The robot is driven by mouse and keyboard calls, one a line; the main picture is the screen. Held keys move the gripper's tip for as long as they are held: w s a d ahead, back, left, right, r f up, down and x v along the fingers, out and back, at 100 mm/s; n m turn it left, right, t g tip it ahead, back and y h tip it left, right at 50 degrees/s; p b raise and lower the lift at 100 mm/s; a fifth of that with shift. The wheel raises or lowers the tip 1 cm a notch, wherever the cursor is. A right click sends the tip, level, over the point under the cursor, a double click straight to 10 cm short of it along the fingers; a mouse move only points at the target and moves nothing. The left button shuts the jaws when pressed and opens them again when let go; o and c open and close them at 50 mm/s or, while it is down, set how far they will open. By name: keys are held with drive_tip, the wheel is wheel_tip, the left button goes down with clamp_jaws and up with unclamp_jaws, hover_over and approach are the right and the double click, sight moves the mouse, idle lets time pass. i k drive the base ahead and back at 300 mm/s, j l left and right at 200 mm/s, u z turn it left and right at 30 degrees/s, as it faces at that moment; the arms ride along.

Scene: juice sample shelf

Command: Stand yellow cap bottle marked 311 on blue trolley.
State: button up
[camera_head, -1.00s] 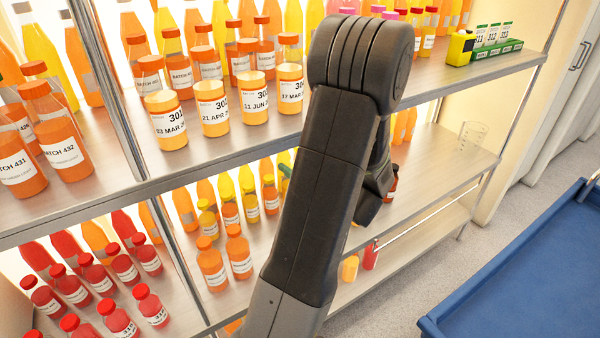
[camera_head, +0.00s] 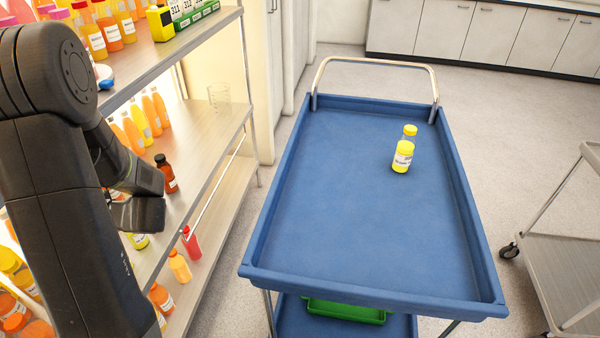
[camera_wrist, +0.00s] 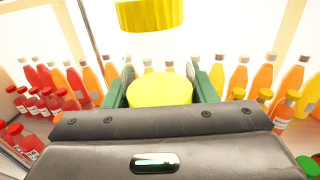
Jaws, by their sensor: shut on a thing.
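My gripper (camera_wrist: 155,92) shows in the wrist view, its green fingers shut on a yellow bottle (camera_wrist: 160,90). A yellow cap (camera_wrist: 150,14) shows above it, cut by the top edge; no label faces this camera, so its number is unseen. In the head view my arm fills the left side, and its fingers cannot be made out. The blue trolley (camera_head: 345,240) stands right of the shelf. One yellow cap bottle (camera_head: 403,150) stands upright on its far right part; its label is too small to read.
The shelf (camera_head: 212,138) on the left holds many bottles, a dark-capped bottle (camera_head: 166,173) and a clear beaker (camera_head: 219,98). The trolley has a raised rim and a handle (camera_head: 375,60) at its far end. Its left and near top is clear. A grey cart (camera_head: 565,265) stands right.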

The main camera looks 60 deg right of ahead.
sight(403, 206)
drive_tip(key=k+l+z, duration=0.15)
drive_tip(key=z, duration=0.15)
drive_tip(key=k+l+z, duration=0.3)
drive_tip(key=j+z, duration=0.1)
drive_tip(key=z, duration=2.25)
drive_tip(key=j, duration=0.05)
